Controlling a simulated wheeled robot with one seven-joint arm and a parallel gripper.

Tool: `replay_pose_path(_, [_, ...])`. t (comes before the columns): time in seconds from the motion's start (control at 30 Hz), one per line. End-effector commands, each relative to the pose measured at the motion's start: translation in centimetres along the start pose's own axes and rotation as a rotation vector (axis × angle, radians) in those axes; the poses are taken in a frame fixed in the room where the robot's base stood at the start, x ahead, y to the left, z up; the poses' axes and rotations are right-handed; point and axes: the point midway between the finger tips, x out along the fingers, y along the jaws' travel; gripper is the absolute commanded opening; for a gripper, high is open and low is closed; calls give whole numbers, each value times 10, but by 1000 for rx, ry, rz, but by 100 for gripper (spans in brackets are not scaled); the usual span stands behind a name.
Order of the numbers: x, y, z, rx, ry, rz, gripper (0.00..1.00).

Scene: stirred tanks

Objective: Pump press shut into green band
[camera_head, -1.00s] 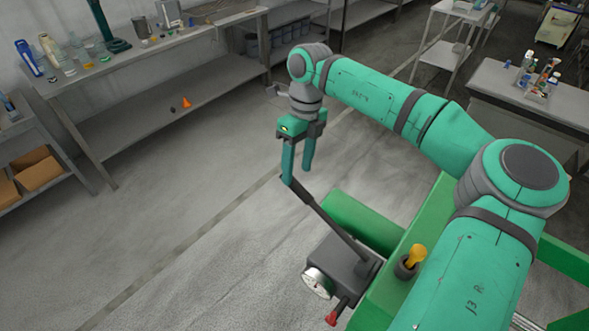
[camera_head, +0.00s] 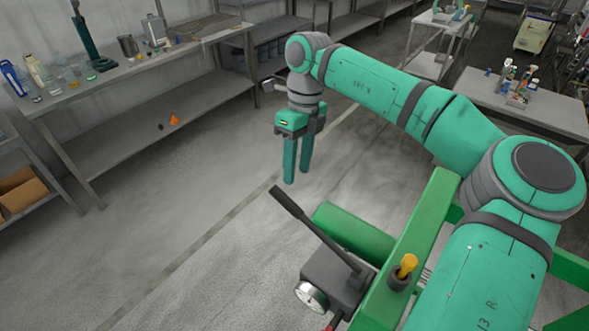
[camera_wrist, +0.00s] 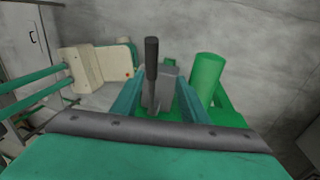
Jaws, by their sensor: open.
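The pump is a dark grey block (camera_head: 335,275) with a long black lever (camera_head: 308,222) slanting up to the left. A round white dial gauge (camera_head: 310,296) is on its front; its needle and green band are too small to read. A red-ended part (camera_head: 334,323) shows at the lower picture edge. My gripper (camera_head: 297,176) points down, open and empty, just above and right of the lever's upper end, with a gap between. In the wrist view the lever (camera_wrist: 151,62) stands between my two fingers (camera_wrist: 160,88) in the picture, beyond them, with the pump body (camera_wrist: 168,82) behind.
A green cylinder (camera_head: 352,232) and green frame (camera_head: 412,245) with a yellow knob (camera_head: 408,264) lie beside the pump, close to my arm. A bench with glassware (camera_head: 130,68) stands at the left back. A cream machine (camera_wrist: 98,65) shows in the wrist view. Floor left of the pump is clear.

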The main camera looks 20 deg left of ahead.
Motion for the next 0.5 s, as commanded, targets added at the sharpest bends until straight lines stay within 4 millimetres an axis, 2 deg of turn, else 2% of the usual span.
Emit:
replay_pose_path(0.23, [-14, 0, -6, 1, 1, -1, 40])
replay_pose_path(0.5, [-18, 0, -8, 0, 1, 1, 40])
